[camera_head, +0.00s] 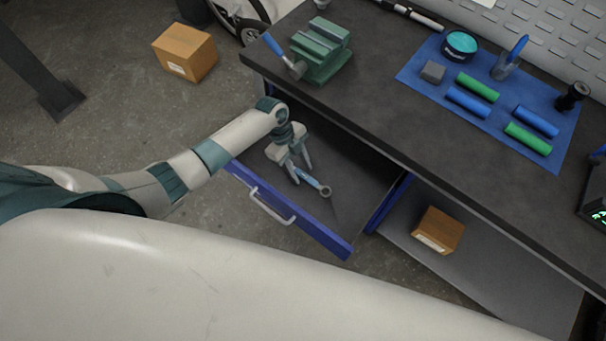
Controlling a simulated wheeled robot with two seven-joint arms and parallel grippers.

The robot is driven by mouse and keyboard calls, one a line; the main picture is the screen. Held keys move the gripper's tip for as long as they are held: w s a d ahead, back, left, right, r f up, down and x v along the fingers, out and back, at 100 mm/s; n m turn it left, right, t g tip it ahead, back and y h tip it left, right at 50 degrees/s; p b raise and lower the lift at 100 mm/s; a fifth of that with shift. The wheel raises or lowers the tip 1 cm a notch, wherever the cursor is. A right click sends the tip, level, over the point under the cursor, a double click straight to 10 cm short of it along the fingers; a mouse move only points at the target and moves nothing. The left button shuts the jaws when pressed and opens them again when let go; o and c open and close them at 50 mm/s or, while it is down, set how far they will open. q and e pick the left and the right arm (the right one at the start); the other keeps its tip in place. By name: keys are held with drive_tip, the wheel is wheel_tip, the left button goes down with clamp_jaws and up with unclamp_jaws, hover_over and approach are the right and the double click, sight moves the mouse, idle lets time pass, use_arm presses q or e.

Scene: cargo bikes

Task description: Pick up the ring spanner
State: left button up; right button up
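The ring spanner (316,184) lies in the open drawer (345,165), with a blue middle part and a grey ring at its lower right end. My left gripper (304,174) is inside the drawer area, pointing down over the upper left part of the spanner. Its two fingers are spread apart, one to each side of the spanner's upper end. Whether they touch it is too small to tell. The spanner's upper left end is partly hidden by the gripper. My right gripper is not in view.
The blue drawer front (318,226) has a pale handle (271,206). The dark worktop (400,105) overhangs the drawer's back. A green vise (321,50) stands on its left corner. A cardboard box (437,231) sits on the lower shelf; another box (185,52) is on the floor.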

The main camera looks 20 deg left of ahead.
sight(300, 173)
use_arm(q)
clamp_jaws()
drive_tip(key=shift+r, duration=0.15)
drive_tip(key=shift+r+b, duration=0.35)
drive_tip(key=shift+r, duration=0.45)
wheel_tip(300, 173, up, 2)
drive_tip(key=shift+r+b, duration=0.15)
drive_tip(key=shift+b, duration=0.2)
drive_tip(key=s+d+r+b, duration=0.2)
drive_tip(key=s+d+r, duration=0.4)
drive_tip(key=d, duration=0.3)
drive_tip(key=shift+s+d+r, duration=0.25)
drive_tip(key=shift+d+r, duration=0.1)
drive_tip(key=shift+r, duration=0.1)
